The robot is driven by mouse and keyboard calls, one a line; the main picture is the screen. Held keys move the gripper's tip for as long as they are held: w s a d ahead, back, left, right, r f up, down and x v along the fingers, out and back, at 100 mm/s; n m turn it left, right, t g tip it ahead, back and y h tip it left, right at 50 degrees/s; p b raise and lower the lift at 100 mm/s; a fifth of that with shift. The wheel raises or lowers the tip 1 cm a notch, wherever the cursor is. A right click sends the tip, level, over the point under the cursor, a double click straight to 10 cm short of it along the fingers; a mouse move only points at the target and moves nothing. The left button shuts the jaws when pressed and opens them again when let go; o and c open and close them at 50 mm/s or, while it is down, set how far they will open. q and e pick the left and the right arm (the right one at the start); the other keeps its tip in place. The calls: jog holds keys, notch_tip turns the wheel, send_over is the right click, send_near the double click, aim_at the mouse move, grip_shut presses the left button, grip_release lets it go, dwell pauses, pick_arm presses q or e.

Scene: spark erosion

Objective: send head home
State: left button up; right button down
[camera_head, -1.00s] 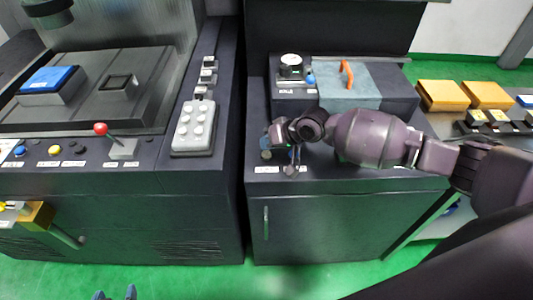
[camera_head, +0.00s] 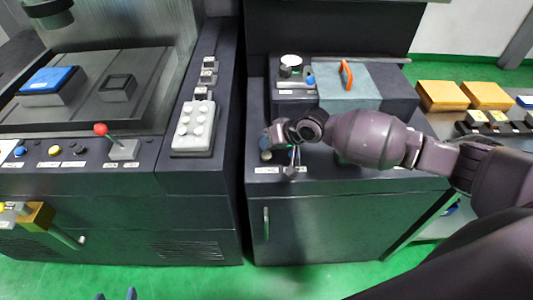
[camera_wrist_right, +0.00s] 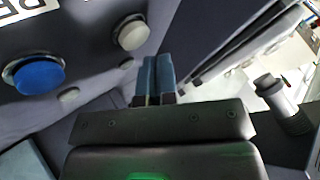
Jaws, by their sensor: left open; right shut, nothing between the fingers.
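The dark machine head (camera_head: 48,12) hangs at the top left, partly cut off by the frame. My right gripper (camera_head: 292,172) points down over the front edge of the right cabinet and is mostly hidden by its own wrist. In the right wrist view its two blue fingers (camera_wrist_right: 157,75) are together with nothing between them. There a blue button (camera_wrist_right: 38,74) and a pale grey button (camera_wrist_right: 131,33) lie to the left of the fingers, apart from them. A cut-off label is at the top left. Only the fingertips of my left gripper (camera_head: 116,296) show at the bottom edge, apart and empty.
A box with an orange handle (camera_head: 347,75) and a dial (camera_head: 290,66) stands behind my right arm. Yellow blocks (camera_head: 443,96) lie at the right.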

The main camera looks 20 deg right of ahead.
dwell(0.5)
jog(key=shift+f, duration=0.2)
jog(key=shift+f, duration=0.25)
dwell(0.3)
